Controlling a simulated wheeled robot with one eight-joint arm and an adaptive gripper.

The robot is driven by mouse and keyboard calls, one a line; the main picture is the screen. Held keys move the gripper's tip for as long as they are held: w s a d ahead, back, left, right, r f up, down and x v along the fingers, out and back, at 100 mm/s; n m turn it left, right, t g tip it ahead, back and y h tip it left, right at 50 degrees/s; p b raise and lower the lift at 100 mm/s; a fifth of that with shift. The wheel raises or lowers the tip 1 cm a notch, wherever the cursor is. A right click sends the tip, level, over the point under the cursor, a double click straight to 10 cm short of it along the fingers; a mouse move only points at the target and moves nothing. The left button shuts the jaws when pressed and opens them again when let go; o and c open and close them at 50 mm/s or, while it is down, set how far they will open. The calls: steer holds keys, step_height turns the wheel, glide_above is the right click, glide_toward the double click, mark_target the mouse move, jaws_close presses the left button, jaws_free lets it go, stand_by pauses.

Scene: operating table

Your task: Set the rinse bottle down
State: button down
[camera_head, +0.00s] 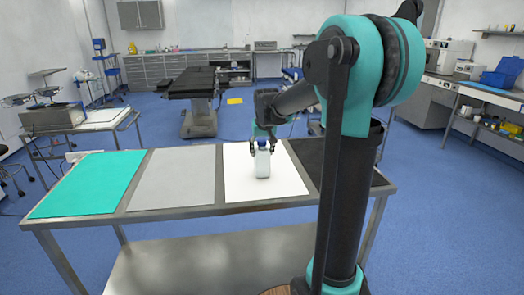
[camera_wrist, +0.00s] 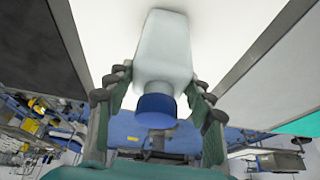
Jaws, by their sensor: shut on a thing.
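The rinse bottle (camera_head: 262,163) is white with a blue cap and stands upright at the white mat (camera_head: 281,184) on the steel table. In the wrist view the bottle (camera_wrist: 163,56) shows its white body towards the mat and its blue cap (camera_wrist: 156,110) towards my gripper. My gripper (camera_head: 264,144) is shut on the bottle, with a finger on each side of its upper body. In the wrist view the fingers (camera_wrist: 160,84) flank it. I cannot tell whether the bottle's base touches the mat.
The steel table (camera_head: 185,211) also carries a teal mat (camera_head: 90,183), a grey mat (camera_head: 174,178) and a black mat (camera_head: 325,160), all bare where visible. My arm hides part of the black mat. An operating table (camera_head: 193,84) stands behind.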

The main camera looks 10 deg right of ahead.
steer(key=c, duration=0.6)
jaws_free()
steer(key=v, duration=1.2)
